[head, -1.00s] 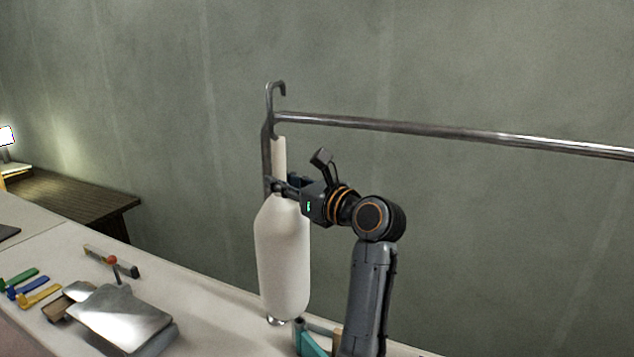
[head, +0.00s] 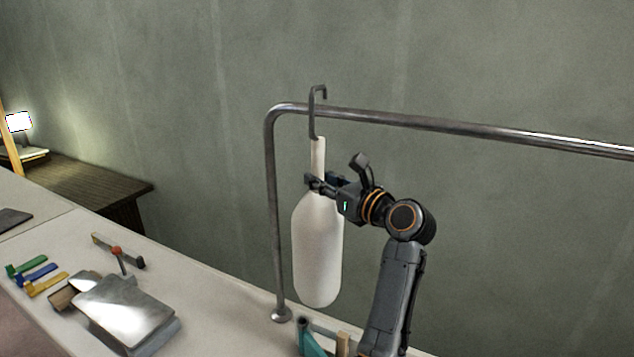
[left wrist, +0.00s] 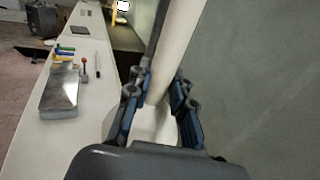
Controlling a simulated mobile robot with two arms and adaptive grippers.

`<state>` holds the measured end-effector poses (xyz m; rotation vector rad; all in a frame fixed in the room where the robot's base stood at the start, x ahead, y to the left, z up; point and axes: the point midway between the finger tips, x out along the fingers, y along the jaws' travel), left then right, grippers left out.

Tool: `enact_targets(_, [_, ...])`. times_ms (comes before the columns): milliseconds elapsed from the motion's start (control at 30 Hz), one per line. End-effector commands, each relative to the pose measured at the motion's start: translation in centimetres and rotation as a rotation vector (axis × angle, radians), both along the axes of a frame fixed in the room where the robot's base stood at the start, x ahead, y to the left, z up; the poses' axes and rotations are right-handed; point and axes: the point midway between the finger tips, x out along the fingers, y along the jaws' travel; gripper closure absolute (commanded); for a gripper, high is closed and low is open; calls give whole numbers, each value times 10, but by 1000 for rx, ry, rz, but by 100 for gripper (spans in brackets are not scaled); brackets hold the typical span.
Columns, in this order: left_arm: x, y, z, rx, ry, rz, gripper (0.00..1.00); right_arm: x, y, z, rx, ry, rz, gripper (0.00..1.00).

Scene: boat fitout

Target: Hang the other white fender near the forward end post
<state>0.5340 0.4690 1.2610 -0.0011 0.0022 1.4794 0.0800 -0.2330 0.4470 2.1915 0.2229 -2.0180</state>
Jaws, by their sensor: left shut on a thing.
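The white fender (head: 317,250) hangs upright from my left gripper (head: 318,182), which is shut on its narrow neck. A grey hook (head: 314,112) tops the neck, its curved end above the level of the metal rail (head: 440,125). The hook overlaps the rail in the head view; I cannot tell whether they touch. The end post (head: 274,220) stands just left of the fender, with a round foot on the white deck. In the left wrist view the neck (left wrist: 180,50) runs between the two fingers (left wrist: 155,108). My right gripper is not in view.
A silver metal hatch or box (head: 125,308) with a red-knobbed lever (head: 117,252) sits on the white deck (head: 215,290). Green, blue and yellow handles (head: 38,272) lie left of it. A teal thing (head: 312,340) stands below the fender. A dark wooden bench (head: 90,190) is behind.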

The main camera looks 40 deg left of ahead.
Motion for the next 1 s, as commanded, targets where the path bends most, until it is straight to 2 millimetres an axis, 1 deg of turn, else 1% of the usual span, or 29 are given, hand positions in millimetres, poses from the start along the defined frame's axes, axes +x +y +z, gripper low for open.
enact_targets(33, [4,1,3,5,0,0,100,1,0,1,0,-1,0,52])
enact_targets(233, [18,6,3,4,0,1,100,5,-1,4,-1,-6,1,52])
enact_targets(767, [56,18,3,5,-1,2,100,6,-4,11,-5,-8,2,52])
enact_targets(800, [56,18,-4,3,-2,1,100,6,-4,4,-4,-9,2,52])
enact_targets(1000, [56,17,-18,3,-3,0,100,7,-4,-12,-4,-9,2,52])
